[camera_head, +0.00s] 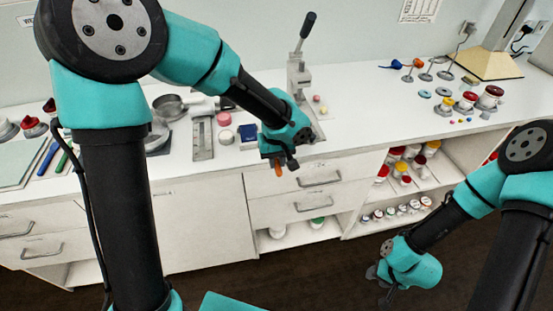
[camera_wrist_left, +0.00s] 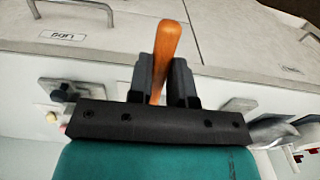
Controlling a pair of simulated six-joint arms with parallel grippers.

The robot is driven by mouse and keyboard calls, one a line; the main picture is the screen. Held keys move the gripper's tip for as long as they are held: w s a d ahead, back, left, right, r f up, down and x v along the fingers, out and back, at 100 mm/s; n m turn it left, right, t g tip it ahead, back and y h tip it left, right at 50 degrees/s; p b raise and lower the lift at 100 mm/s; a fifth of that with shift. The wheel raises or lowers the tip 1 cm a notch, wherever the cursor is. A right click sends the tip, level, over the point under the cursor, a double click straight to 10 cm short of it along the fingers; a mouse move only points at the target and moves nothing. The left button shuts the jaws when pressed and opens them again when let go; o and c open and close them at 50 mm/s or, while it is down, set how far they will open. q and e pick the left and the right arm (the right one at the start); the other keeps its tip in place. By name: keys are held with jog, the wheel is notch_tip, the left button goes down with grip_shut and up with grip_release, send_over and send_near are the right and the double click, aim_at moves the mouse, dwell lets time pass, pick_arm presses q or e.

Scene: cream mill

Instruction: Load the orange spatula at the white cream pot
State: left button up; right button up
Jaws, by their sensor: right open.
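My left gripper (camera_head: 279,160) hangs just in front of the counter's front edge, above the drawers. It is shut on the orange spatula (camera_head: 278,169); in the left wrist view the spatula's rounded orange handle (camera_wrist_left: 167,45) sticks out between the two black fingers (camera_wrist_left: 166,85). The spatula's other end is hidden by the gripper. Several small white pots with coloured tops (camera_head: 466,101) stand at the counter's right; I cannot tell which pot, if any, is the white cream pot. My right gripper (camera_head: 384,286) is open and empty, low in front of the cabinets.
A lever press (camera_head: 299,75) stands behind my left gripper. A metal pan (camera_head: 170,106), a pink disc (camera_head: 224,118) and a blue block (camera_head: 248,132) lie to its left. An open shelf (camera_head: 405,175) holds several jars. The counter (camera_head: 365,115) is clear between press and pots.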

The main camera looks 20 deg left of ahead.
pick_arm(q)
grip_shut()
jog(key=shift+w+r, duration=0.1)
jog(key=shift+w+a+r+m, duration=0.25)
jog(key=shift+w+r+m, duration=0.05)
jog(key=shift+w+r, duration=0.1)
jog(key=w+a+r+m+g+h, duration=0.1)
jog(key=w+a+r+m+g, duration=0.35)
jog(key=r, duration=0.55)
jog(key=w+a+r+n+t+h, duration=0.1)
jog(key=w+a+n+t+h, duration=0.1)
jog(key=a+n+h, duration=0.4)
jog(key=w+a+r+n+t+h, duration=0.1)
jog(key=w+a+n+t+h, duration=0.2)
jog(key=a+n+h, duration=0.3)
jog(key=a+n, duration=0.1)
jog(key=n, duration=0.4)
jog(key=shift+a+r, duration=0.2)
jog(key=shift+a, duration=0.05)
jog(key=shift+w+n, duration=0.1)
jog(key=shift+n, duration=0.15)
